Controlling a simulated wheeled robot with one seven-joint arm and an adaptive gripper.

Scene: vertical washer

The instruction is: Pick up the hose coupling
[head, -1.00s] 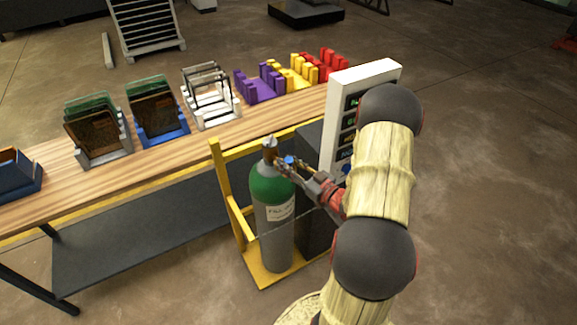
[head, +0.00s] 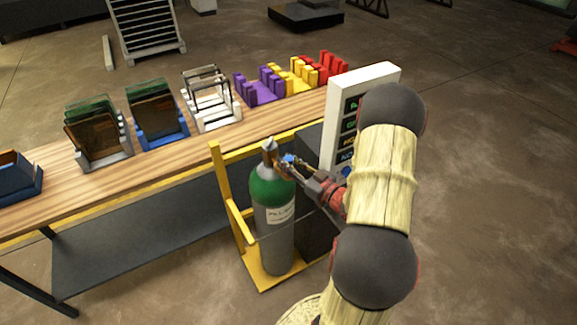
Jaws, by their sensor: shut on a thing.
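A green-topped grey gas cylinder (head: 274,215) stands upright in a yellow stand, with a small valve (head: 270,150) on top. My gripper (head: 286,166) is just right of the valve, reaching in from the right. It is shut on a small brownish piece, which I take as the hose coupling (head: 281,169). A small blue part (head: 289,158) shows at the fingers. The coupling is tiny here and partly covered by the fingers. I cannot tell whether it touches the valve.
A yellow frame (head: 222,185) surrounds the cylinder. A white panel with labelled buttons (head: 365,80) stands close behind my arm. A wooden bench (head: 60,190) behind carries several coloured racks, some holding boards. Open floor (head: 490,170) lies to the right.

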